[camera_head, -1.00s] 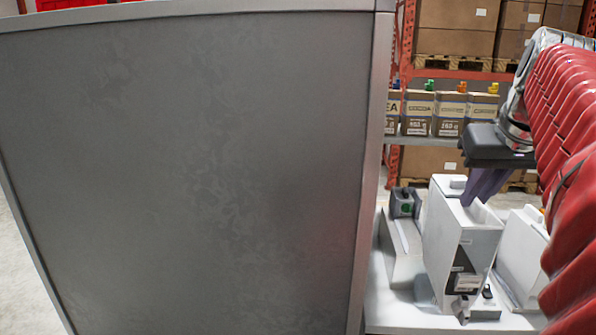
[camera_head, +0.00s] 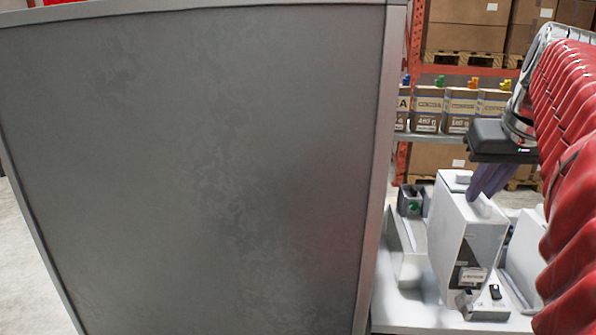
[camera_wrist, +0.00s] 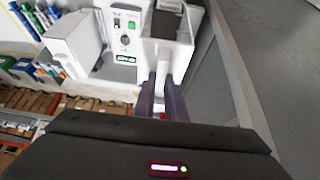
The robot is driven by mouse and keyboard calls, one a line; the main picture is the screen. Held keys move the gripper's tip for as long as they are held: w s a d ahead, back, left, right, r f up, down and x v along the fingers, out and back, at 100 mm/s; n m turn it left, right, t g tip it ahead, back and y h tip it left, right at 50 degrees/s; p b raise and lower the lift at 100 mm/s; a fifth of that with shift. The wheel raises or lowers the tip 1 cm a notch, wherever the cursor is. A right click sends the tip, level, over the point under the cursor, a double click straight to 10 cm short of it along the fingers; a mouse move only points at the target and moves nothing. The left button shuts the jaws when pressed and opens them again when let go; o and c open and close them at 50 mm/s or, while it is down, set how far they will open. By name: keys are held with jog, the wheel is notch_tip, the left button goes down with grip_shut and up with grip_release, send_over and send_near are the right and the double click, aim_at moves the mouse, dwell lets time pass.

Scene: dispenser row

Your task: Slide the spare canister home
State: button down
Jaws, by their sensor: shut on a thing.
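A tall white canister (camera_head: 466,235) with a dark panel and label low on its face stands at the right of the head view, slightly tilted. My gripper (camera_head: 480,190) is above it, with its purple fingers shut at its top. In the wrist view my gripper (camera_wrist: 163,100) has one finger on each side of a narrow white handle (camera_wrist: 162,72). A grey base unit with a black switch (camera_head: 495,292) shows at the canister's foot. Whether the canister's underside touches it is hidden.
A large grey panel (camera_head: 200,170) fills the left of the head view. Another white canister (camera_head: 525,250) stands at right, partly behind my arm. A grey unit with a green knob (camera_head: 413,203) is at left on the white bench (camera_head: 395,315). Shelves with labelled cartons (camera_head: 460,110) stand behind.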

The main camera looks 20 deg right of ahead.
jog(key=shift+w+d, duration=0.35)
jog(key=shift+w, duration=0.25)
jog(key=shift+w+a, duration=0.2)
jog(key=shift+w, duration=0.05)
jog(key=shift+s+d, duration=0.1)
jog(key=shift+s, duration=0.15)
jog(key=shift+w+d+r, duration=0.1)
jog(key=shift+w+d, duration=0.15)
jog(key=shift+d, duration=0.15)
jog(key=shift+w+d, duration=0.55)
jog(key=shift+w, duration=0.45)
jog(key=shift+w+d, duration=0.55)
jog(key=shift+w, duration=0.5)
jog(key=shift+w+d, duration=0.55)
jog(key=shift+w, duration=0.55)
